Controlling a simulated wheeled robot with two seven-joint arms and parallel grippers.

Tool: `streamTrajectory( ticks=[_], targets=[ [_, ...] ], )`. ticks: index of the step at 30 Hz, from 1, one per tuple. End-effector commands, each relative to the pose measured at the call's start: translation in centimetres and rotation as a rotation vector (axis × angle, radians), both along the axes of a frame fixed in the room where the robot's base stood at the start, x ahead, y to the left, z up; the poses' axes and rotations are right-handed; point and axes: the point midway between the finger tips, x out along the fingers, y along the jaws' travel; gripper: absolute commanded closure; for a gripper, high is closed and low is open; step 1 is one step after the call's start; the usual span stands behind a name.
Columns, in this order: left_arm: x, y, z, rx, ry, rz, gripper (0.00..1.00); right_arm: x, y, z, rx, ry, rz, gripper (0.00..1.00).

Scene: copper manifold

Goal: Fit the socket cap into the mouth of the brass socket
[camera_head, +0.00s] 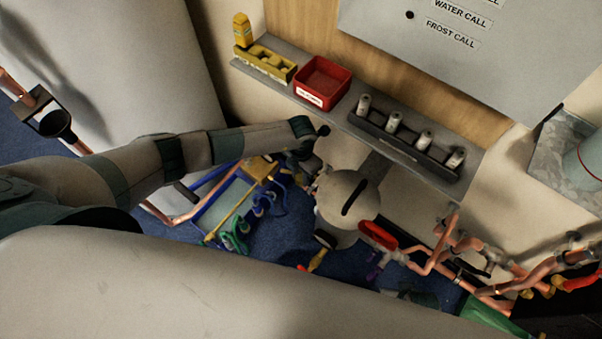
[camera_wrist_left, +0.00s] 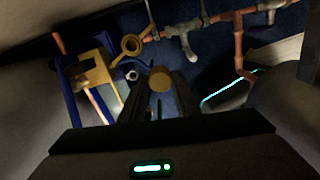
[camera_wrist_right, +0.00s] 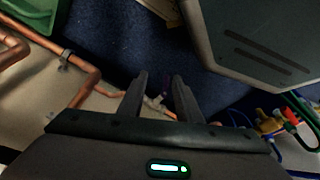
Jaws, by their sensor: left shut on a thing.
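My left gripper (camera_wrist_left: 160,78) is shut on a small dull-yellow piece, which I take to be the socket cap (camera_wrist_left: 157,105). A brass ring with an open mouth, apparently the brass socket (camera_wrist_left: 131,54), shows ahead and to the left of the fingertips in the left wrist view, apart from the held piece. In the head view my left arm reaches in from the left, and its gripper (camera_head: 304,172) is small and partly hidden among the pipework. My right gripper (camera_wrist_right: 160,76) is open and looks empty.
A shelf carries a red bin (camera_head: 322,82), a yellow holder (camera_head: 265,63) and a dark rack (camera_head: 405,140) with several cylinders. Copper pipes (camera_head: 440,245) run at the lower right. A blue frame (camera_head: 213,205) stands below my left arm. A green bin (camera_wrist_right: 36,12) shows in the right wrist view.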

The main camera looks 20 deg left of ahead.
Motion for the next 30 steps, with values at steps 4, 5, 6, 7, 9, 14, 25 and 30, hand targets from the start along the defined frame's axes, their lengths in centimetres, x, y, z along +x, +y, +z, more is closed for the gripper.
streamTrajectory(
  ticks=[4,5,6,7,9,14,25,30],
  targets=[
    [0.0,0.0,0.0,0.000,0.000,0.000,0.94,0.0,0.0,0.0,0.000,0.000,0.000,0.69],
    [0.1,0.0,0.0,0.000,0.000,0.001,0.94,0.0,0.0,0.0,0.000,-0.001,0.000,0.69],
    [0.1,0.0,0.0,0.000,0.000,0.003,0.94,0.0,0.0,0.1,0.000,-0.001,0.000,0.69],
    [0.1,0.0,0.0,0.000,0.000,0.005,0.94,0.1,0.0,0.1,0.000,-0.001,0.000,0.69],
    [0.3,0.1,0.0,0.000,-0.001,0.011,0.94,0.1,0.0,0.2,0.000,-0.002,0.000,0.69],
    [0.9,0.3,0.0,0.000,-0.001,0.039,0.94,0.1,0.1,0.7,0.000,-0.001,0.000,0.69],
    [3.1,1.3,-0.1,0.000,-0.001,0.154,0.94,0.4,0.2,3.6,0.000,-0.008,0.000,0.69],
    [4.2,1.7,-0.1,0.000,-0.001,0.206,0.94,0.4,0.2,5.0,-0.001,-0.010,-0.001,0.69]
  ],
)
